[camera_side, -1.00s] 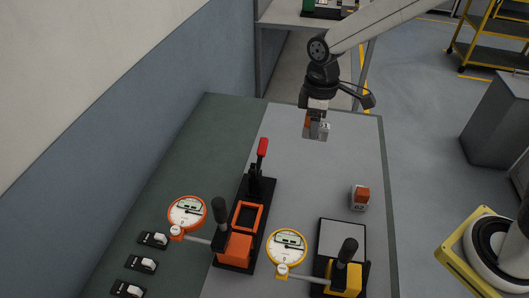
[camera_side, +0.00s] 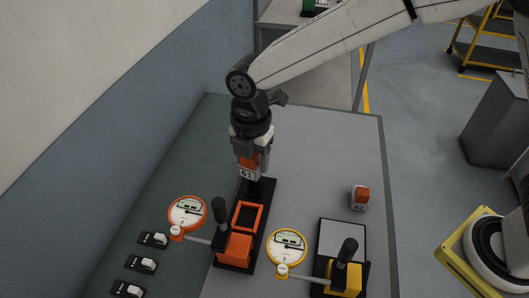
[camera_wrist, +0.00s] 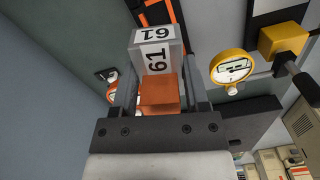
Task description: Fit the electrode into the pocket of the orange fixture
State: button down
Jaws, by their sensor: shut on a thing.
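The electrode is a grey block labelled 61 (camera_side: 248,174) with an orange-copper block on top. My gripper (camera_side: 249,158) is shut on its copper part, with the grey block hanging below. In the wrist view the electrode (camera_wrist: 156,55) sits between the two fingers (camera_wrist: 160,92), grey end outward. The orange fixture (camera_side: 236,250) is a black base with a square orange-rimmed pocket (camera_side: 261,217), which looks empty. In the side view the electrode is just beyond the pocket and above the base's far end.
A second electrode, 62 (camera_side: 360,198), stands on the table to the right. A yellow fixture (camera_side: 345,280) is at the front right. An orange-rimmed dial (camera_side: 187,214) and a yellow-rimmed dial (camera_side: 286,247) flank the orange fixture. Switches (camera_side: 141,263) line the left.

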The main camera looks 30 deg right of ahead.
jog(key=s+a+n, duration=0.1)
jog(key=a+n, duration=0.2)
send_over(247, 220)
notch_tip(247, 220, down, 6)
jog(key=shift+w+f, duration=0.1)
jog(key=shift+f, duration=0.15)
jog(key=shift+f, duration=0.15)
jog(key=shift+f, duration=2.7)
jog(key=shift+f, duration=1.2)
dwell(0.6)
grip_release()
notch_tip(247, 220, up, 8)
dwell(0.7)
